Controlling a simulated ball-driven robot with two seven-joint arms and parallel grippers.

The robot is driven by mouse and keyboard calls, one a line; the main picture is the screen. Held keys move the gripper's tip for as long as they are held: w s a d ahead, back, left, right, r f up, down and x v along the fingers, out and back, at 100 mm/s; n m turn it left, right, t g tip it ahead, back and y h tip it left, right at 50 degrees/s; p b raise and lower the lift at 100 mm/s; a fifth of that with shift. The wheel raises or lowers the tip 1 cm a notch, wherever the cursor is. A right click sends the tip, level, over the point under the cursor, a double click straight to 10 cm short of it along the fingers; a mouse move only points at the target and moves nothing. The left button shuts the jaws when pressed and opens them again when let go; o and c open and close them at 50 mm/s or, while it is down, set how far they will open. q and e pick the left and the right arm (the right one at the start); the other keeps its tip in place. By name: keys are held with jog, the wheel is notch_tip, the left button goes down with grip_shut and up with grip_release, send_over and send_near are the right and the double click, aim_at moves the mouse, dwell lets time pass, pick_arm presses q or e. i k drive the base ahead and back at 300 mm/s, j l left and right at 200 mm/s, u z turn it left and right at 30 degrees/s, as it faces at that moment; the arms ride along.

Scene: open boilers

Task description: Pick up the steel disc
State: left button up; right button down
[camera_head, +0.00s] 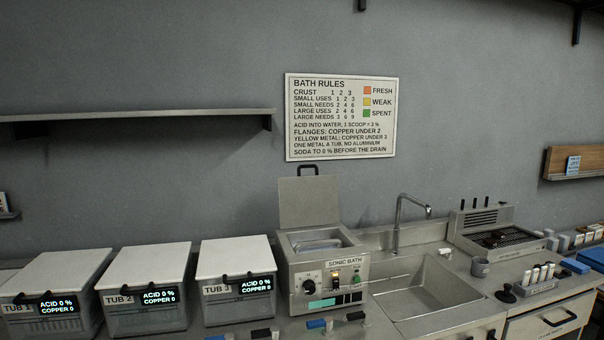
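I cannot make out a steel disc anywhere in the head view. Neither of my grippers is in view. The sonic bath (297,283) stands on the counter with its lid (309,203) raised, and its basin holds something metallic that is too small to identify. A ribbed drying rack (510,251) to the right of the sink has dark items on it that I cannot name.
Lidded tub 1 (50,318), tub 2 (145,318) and tub 3 (237,306) stand at left. The sink (432,287) looks empty below its tap (397,222).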

aim_at(489, 242)
jog(key=i+l+z, duration=0.2)
jog(key=l+z, duration=0.25)
jog(key=i+l+z, duration=0.3)
jog(key=z, duration=0.15)
jog(key=l, duration=0.1)
